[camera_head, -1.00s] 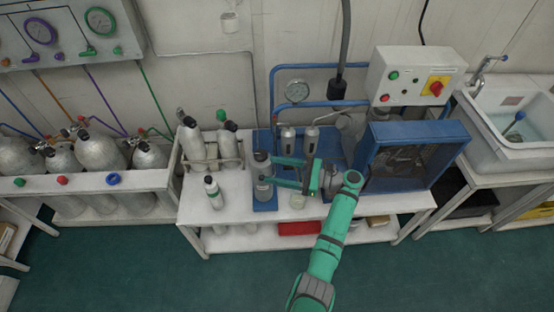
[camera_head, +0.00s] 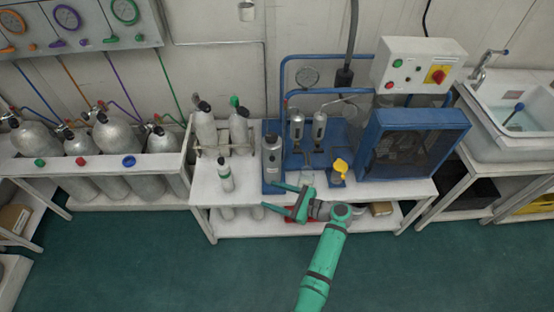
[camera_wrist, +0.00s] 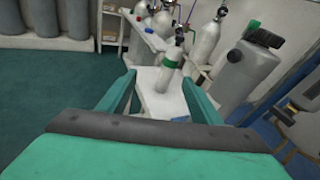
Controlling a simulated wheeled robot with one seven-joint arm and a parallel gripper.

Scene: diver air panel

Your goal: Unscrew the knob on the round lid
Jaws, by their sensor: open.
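A grey upright canister (camera_head: 272,162) stands at the left end of the blue base on the bench. Its round lid with a dark knob (camera_head: 271,140) is on top. In the wrist view the dark knob (camera_wrist: 264,38) sits on the lid at upper right, outside my fingers. My gripper (camera_head: 276,197) is open and empty, in front of and below the canister, near the bench's front edge. In the wrist view my gripper (camera_wrist: 158,80) has its fingers spread apart, with a small green-banded bottle (camera_wrist: 168,68) beyond them. I cannot tell how tight the knob is.
The small bottle (camera_head: 225,176) stands left of the canister, before racked cylinders (camera_head: 206,128). Two slim metal cylinders (camera_head: 319,128) and a yellow-topped part (camera_head: 340,167) stand right of it, then a blue-framed guard (camera_head: 412,145). The green floor in front is clear.

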